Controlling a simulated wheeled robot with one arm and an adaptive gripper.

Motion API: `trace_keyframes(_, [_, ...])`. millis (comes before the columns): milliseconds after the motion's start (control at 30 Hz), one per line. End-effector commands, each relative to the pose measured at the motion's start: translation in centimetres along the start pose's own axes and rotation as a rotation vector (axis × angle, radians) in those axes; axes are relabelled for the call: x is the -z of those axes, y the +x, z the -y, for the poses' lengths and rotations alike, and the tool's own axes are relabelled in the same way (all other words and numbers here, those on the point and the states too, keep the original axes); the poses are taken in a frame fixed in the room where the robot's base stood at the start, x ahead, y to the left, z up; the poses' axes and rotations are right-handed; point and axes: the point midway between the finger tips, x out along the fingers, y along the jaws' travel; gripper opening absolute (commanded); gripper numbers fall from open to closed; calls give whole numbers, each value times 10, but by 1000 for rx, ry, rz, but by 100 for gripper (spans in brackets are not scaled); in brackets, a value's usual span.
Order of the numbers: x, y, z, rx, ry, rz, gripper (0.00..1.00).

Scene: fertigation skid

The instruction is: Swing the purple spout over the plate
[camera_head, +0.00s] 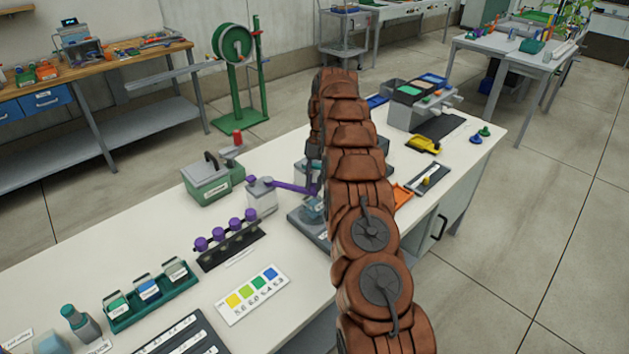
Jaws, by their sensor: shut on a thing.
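The purple spout (291,186) sticks out to the right from the top of a grey box-shaped unit (262,201) on the white bench. My gripper (316,184) is at the spout's right end, shut on it; my brown arm hides most of the fingers and the contact. A grey flat base (303,224), perhaps the plate, lies below and right of the spout's end. A small blue-grey item stands on it. Its right part is hidden behind my arm, so I cannot tell whether the spout's tip is over it.
Several purple knobs (233,224) stand in a dark rack in front of the unit. A green-grey box (211,180) is behind it. A colour card (252,294) and a green tray (151,308) lie nearer. A yellow tool (424,144) lies right of my arm.

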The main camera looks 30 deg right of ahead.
Motion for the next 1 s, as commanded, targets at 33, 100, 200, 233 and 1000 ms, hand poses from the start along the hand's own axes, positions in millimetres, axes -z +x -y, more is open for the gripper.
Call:
trace_keyframes(33, [-1, 0, 0, -2, 0, 4, 0])
trace_keyframes(100, [-1, -1, 0, -2, 0, 5, 21])
trace_keyframes(200, [-1, -1, 0, -2, 1, 5, 31])
trace_keyframes(233, [-1, -1, 0, -2, 1, 5, 35])
trace_keyframes(1000, [0, 3, 2, -23, 49, 6, 46])
